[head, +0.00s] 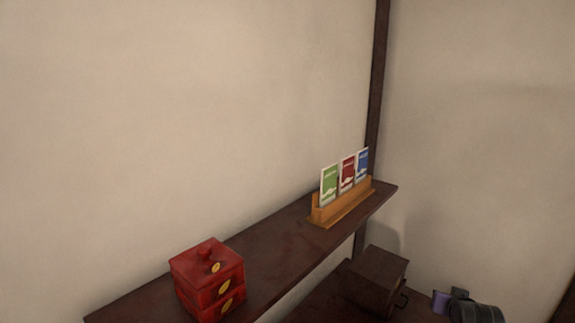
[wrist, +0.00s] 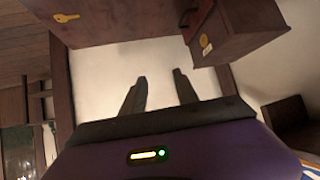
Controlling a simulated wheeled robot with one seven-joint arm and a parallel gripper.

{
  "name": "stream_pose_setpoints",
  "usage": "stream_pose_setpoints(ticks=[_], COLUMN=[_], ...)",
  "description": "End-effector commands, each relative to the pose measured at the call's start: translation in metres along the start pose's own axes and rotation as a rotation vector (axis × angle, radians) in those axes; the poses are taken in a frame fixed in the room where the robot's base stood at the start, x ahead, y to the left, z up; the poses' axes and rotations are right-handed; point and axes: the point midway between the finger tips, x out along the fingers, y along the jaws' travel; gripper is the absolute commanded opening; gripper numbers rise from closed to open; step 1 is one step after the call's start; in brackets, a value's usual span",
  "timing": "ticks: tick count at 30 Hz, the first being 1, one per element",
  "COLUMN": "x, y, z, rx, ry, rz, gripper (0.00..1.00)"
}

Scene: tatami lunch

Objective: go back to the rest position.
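My gripper (wrist: 160,78) shows in the wrist view with its two dark fingers apart and nothing between them. Beyond the fingertips is a pale wall surface. A dark wooden box (wrist: 240,30) is close to the right finger in that view, with a small gap between them.
A dark wall shelf (head: 285,240) holds a red stacked box (head: 208,280) and a wooden rack (head: 342,205) with three cards. The wall above is bare.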

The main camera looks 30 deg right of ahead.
Motion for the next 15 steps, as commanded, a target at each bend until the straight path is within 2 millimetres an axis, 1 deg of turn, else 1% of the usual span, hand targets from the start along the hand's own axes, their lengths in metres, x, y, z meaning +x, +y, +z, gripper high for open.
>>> stream_pose_setpoints(ticks=[1,5,8,9,11,12,14,15], x=[-0.011,-0.047,-0.081,-0.096,-0.12,-0.136,-0.161,-0.179], y=[-0.01,-0.038,-0.057,-0.065,-0.074,-0.08,-0.088,-0.092], z=[0.012,0.033,0.053,0.061,0.073,0.081,0.093,0.102], rx=[-0.034,-0.113,-0.162,-0.18,-0.204,-0.219,-0.238,-0.25], ry=[0.05,0.195,0.287,0.321,0.366,0.394,0.432,0.455], rz=[-0.027,-0.106,-0.171,-0.198,-0.238,-0.266,-0.307,-0.334], gripper=[0.37,0.37,0.37,0.37,0.37,0.37,0.37,0.37])
